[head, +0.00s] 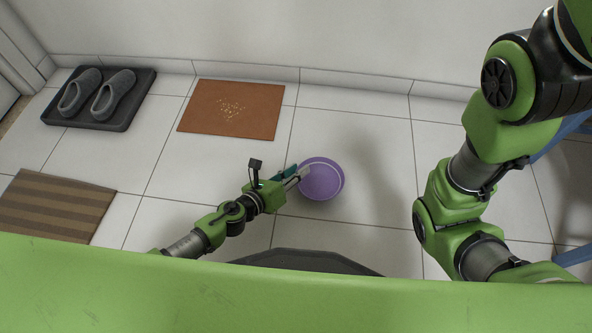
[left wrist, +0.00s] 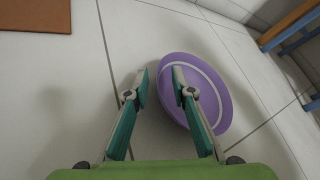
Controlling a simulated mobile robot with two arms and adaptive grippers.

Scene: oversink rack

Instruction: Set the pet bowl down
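The purple pet bowl (head: 325,183) appears to sit on the tiled floor, right of the tip of my left gripper (head: 300,174). It also shows in the left wrist view (left wrist: 205,85), with a pale ring inside it. In that view the left gripper's fingers (left wrist: 161,88) are apart. One fingertip is outside the bowl's near rim and the other is over the bowl's inside, with a gap of floor visible beside the rim. My right arm shows at the right of the head view, but its gripper does not.
An orange-brown mat (head: 232,121) with yellow specks lies behind and left of the bowl. A black tray (head: 118,122) holds grey slippers (head: 113,93). A striped mat (head: 55,205) lies at the left. Blue legs (head: 560,136) stand at the right. The floor around the bowl is clear.

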